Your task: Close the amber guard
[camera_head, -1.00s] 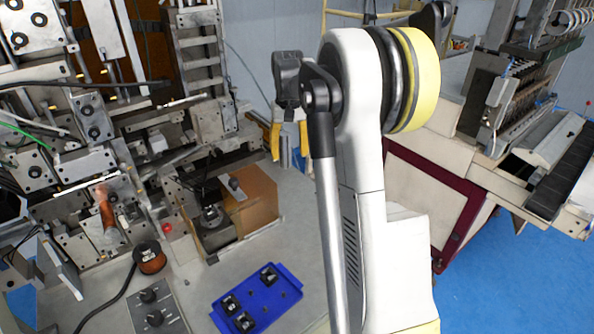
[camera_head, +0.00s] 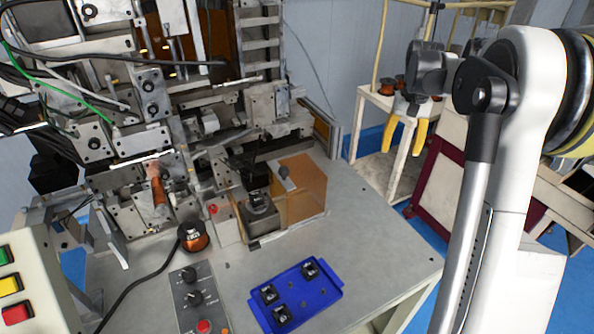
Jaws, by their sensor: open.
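The amber guard (camera_head: 308,192) is a see-through orange-brown panel with a dark knob (camera_head: 284,179) on it. It stands on the grey worktable, to the right of a small metal station (camera_head: 263,225) that holds a dark part. The station's front and top are exposed, with the panel beside them rather than in front. My gripper (camera_head: 404,152) hangs right of the guard and beyond the table's right edge in the picture. Its two yellow fingers point down, are spread apart and hold nothing. It is apart from the guard.
A blue tray (camera_head: 297,305) with several black parts lies at the table's front. A copper wire spool (camera_head: 193,236) and a control box (camera_head: 188,285) with knobs are left of it. The winder frame (camera_head: 150,100) fills the left. The table's right part is clear.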

